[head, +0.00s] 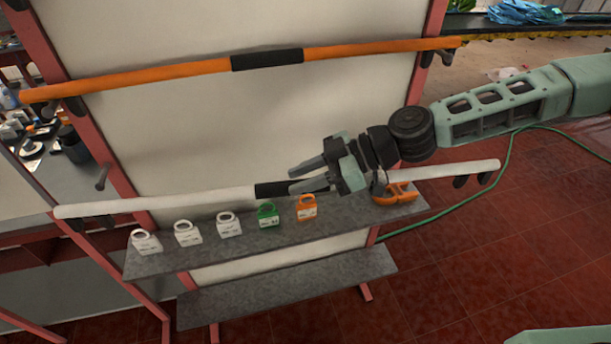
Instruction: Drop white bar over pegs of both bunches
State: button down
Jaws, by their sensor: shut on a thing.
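The white bar (160,203) runs across the front of the rack, its left end slightly lower in the picture than its right. My gripper (292,180) is shut on its black middle grip (268,190) and hides part of it. Dark pegs (460,181) show under the bar's right end, and a dark piece (108,220) shows by its left part. A separate dark peg (103,177) sticks out of the left upright, above the bar. I cannot tell whether the bar touches any peg.
An orange bar (160,75) with a black grip spans the rack above. A grey shelf (210,250) below carries white, green and orange padlock-like pieces (267,214). A larger orange piece (395,193) is at its right end. A green hose (480,195) crosses the red floor.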

jog(key=shift+r, duration=0.2)
jog(key=shift+r+p, duration=1.35)
jog(key=shift+r, duration=0.95)
jog(key=shift+s, duration=0.15)
jog(key=s+d, duration=0.3)
jog(key=s, duration=0.7)
jog(key=shift+b, duration=0.35)
jog(key=shift+s+d+f, duration=0.1)
